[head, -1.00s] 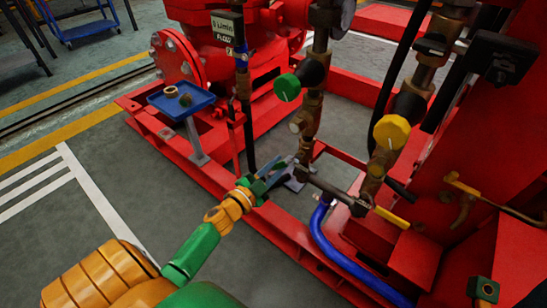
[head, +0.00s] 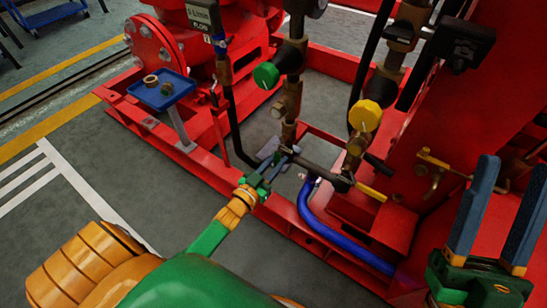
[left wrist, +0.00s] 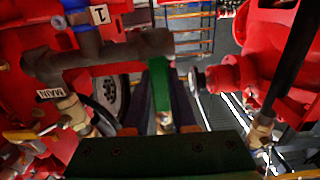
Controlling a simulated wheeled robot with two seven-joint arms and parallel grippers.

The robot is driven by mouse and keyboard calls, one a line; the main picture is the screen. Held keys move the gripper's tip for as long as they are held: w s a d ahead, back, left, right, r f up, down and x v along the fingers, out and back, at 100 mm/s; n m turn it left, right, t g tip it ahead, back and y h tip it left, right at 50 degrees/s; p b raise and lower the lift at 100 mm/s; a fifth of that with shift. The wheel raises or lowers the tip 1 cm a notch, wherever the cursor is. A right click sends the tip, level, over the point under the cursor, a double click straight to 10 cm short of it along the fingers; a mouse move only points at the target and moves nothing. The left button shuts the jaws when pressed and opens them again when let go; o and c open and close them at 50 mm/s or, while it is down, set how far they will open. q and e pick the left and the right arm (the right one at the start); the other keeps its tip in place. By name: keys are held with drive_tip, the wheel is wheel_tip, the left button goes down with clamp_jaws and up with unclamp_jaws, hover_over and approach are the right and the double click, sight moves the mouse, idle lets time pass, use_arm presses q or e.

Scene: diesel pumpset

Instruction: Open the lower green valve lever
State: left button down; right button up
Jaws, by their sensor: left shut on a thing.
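My left gripper (head: 280,160) is at the low horizontal dark pipe fitting of the pumpset, its jaws closed. In the left wrist view the green lever (left wrist: 161,76) stands between the two fingers (left wrist: 160,100), just below the brown pipe (left wrist: 100,54). In the head view the lever is mostly hidden by the fingers, and its angle is hard to tell. My right gripper (head: 512,195) is at the lower right with its two blue fingers apart, empty, away from the lever.
A yellow lever (head: 371,193) sits right of the fitting. A green round knob (head: 266,75) and yellow round knob (head: 365,115) are above. A blue hose (head: 330,240) curves below. A blue tray (head: 162,90) holds small parts. Floor at left is clear.

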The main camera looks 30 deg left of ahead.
use_arm(q)
drive_tip(key=shift+d+n, duration=0.15)
drive_tip(key=shift+n, duration=0.15)
use_arm(e)
drive_tip(key=shift+w+f+g, duration=0.3)
drive_tip(key=shift+w+f, duration=0.05)
drive_tip(key=shift+w, duration=0.15)
use_arm(q)
drive_tip(key=c, duration=0.7)
unclamp_jaws()
